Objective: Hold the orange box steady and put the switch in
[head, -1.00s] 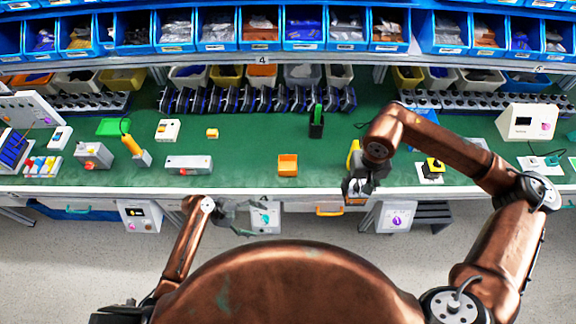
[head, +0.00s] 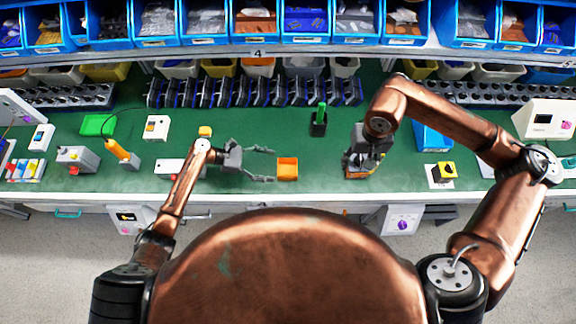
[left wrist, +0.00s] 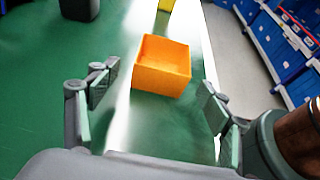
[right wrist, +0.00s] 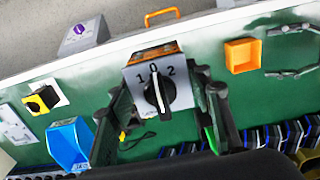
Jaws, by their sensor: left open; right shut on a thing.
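The orange box (head: 288,168) is a small open-topped box on the green table, near the front edge. In the left wrist view the box (left wrist: 162,66) lies ahead of and between my open fingers, apart from them. My left gripper (head: 268,165) is open and empty, just left of the box. My right gripper (right wrist: 170,85) is shut on the rotary switch (right wrist: 157,86), a grey block with a black knob and the marks 1, 0 and 2. In the head view my right gripper (head: 364,163) is right of the box, and the switch is mostly hidden by it.
A black holder with a green item (head: 319,121) stands behind, between the grippers. A blue bin (head: 432,137) and a yellow-topped switch box (head: 443,172) are at right. Grey boxes stand at left. The table's front edge is close to the orange box.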

